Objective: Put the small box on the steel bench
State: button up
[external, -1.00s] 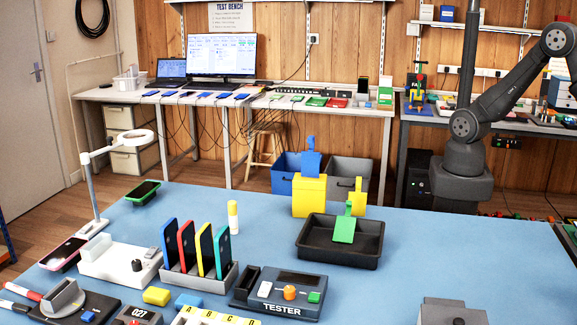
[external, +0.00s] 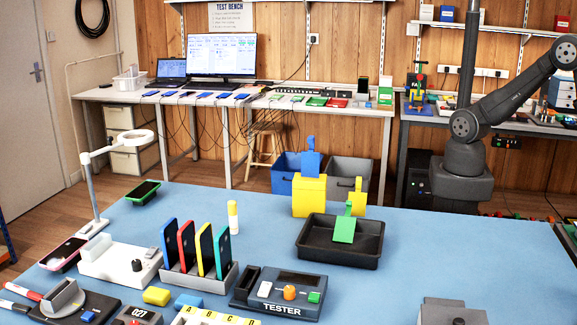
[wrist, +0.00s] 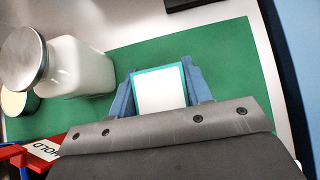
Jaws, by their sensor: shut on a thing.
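My gripper (wrist: 160,88), with blue fingers, is shut on a small box (wrist: 160,90) in the wrist view. The box has a white face and teal edges, with one finger along each side. Below the box is a green mat (wrist: 215,45); I cannot tell whether the box touches it. The mat lies on a pale grey surface (wrist: 125,22), which may be the steel bench. In the external view my gripper and the box are outside the picture on the right.
A white jar (wrist: 80,68) with a metal lid stands left of the box. A red item with a label reading HOLD (wrist: 42,150) is at lower left. The mat right of the box is bare. A blue table (external: 190,195) with phone equipment fills the external foreground.

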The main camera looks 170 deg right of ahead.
jog(key=shift+f, duration=0.4)
jog(key=o, duration=1.1)
jog(key=shift+o, duration=0.2)
jog(key=v, duration=1.7)
jog(key=shift+r, duration=0.2)
jog(key=shift+s, duration=0.1)
jog(key=x, duration=1.7)
jog(key=shift+f, duration=0.15)
